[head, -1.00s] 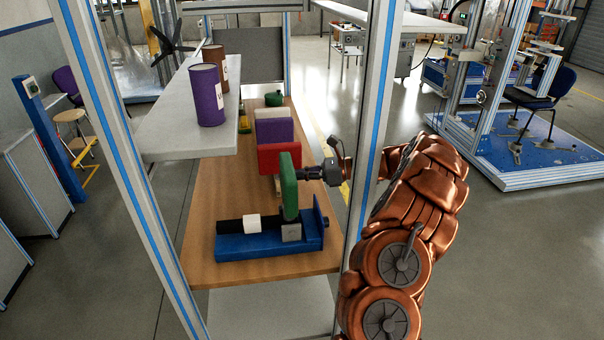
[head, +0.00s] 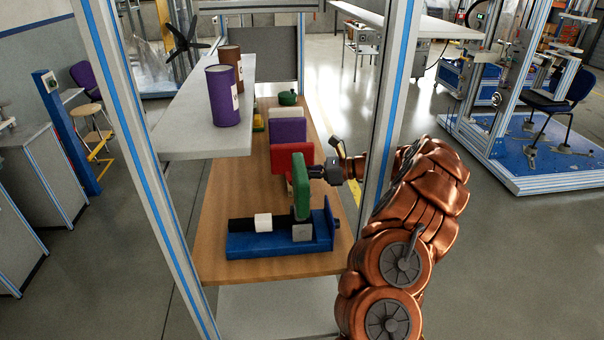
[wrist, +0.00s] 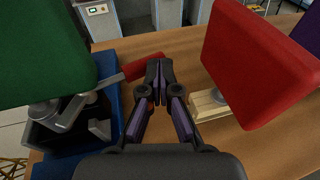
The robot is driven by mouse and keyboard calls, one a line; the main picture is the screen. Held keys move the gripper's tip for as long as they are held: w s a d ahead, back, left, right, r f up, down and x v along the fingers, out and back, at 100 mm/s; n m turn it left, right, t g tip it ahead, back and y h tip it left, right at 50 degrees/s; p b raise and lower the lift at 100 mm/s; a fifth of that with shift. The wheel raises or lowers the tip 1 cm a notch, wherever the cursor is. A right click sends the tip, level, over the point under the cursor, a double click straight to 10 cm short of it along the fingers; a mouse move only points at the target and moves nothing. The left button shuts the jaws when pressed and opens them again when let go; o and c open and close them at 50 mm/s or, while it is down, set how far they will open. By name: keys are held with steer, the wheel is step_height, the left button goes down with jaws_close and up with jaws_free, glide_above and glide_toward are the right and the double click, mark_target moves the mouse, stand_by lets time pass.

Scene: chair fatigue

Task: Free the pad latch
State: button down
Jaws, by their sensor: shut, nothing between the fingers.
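The green pad (head: 302,185) stands upright on a blue base (head: 280,243) at the near end of the wooden table; it also shows at the left in the wrist view (wrist: 45,50). Below it, a grey metal lever (wrist: 80,105) with a red grip (wrist: 148,67) sticks out to the right; I take this to be the pad latch. My gripper (wrist: 158,66) is shut and empty, its fingertips by the grip's right end. I cannot tell whether they touch it. In the head view my gripper (head: 315,172) is just right of the green pad.
A red pad (head: 289,158) on a wooden block (wrist: 208,104) stands close to the right of my fingers in the wrist view. A purple pad (head: 288,131) is behind it. Frame posts (head: 380,140) flank the table. A shelf (head: 190,125) with two cans overhangs its left side.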

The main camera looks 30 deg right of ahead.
stand_by(0.4)
steer(key=v, duration=1.2)
stand_by(0.3)
